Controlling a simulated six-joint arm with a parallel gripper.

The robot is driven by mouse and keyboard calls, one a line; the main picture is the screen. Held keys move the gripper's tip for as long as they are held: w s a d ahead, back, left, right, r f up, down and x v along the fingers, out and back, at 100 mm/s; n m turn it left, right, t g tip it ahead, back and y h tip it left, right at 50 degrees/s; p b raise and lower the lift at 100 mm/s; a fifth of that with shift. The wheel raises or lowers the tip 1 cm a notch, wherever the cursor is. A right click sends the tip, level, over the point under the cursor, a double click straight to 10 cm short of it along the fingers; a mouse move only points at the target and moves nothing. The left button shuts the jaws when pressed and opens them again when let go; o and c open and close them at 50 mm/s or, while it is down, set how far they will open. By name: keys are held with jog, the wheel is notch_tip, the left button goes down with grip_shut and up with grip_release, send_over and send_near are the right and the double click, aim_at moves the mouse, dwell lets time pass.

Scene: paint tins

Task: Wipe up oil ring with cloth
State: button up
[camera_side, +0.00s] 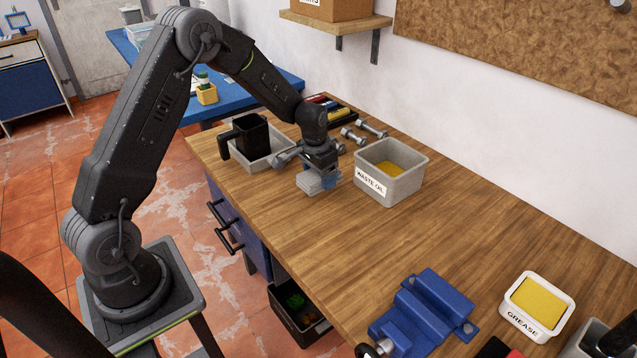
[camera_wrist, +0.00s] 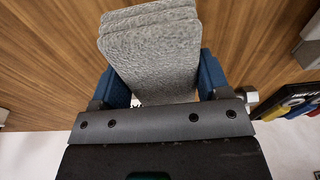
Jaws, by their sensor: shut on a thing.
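A grey folded cloth (camera_side: 314,183) is in my gripper (camera_side: 322,174), low over the wooden bench between the black jug and the waste oil box. The gripper's blue fingers are shut on it. In the wrist view the layered cloth (camera_wrist: 155,45) stands out beyond the fingers of my gripper (camera_wrist: 160,82). I cannot tell whether the cloth touches the bench. No oil ring is visible in either view; the bench under the cloth is hidden.
The black jug (camera_side: 249,136) stands in a grey tray (camera_side: 283,160). The waste oil box (camera_side: 405,188) is close to the gripper's right. Metal bolts (camera_side: 370,129) lie behind. A blue vise (camera_side: 425,310) and a grease tub (camera_side: 537,308) are nearer; the bench between is clear.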

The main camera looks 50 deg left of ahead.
jog(key=shift+r, duration=2.25)
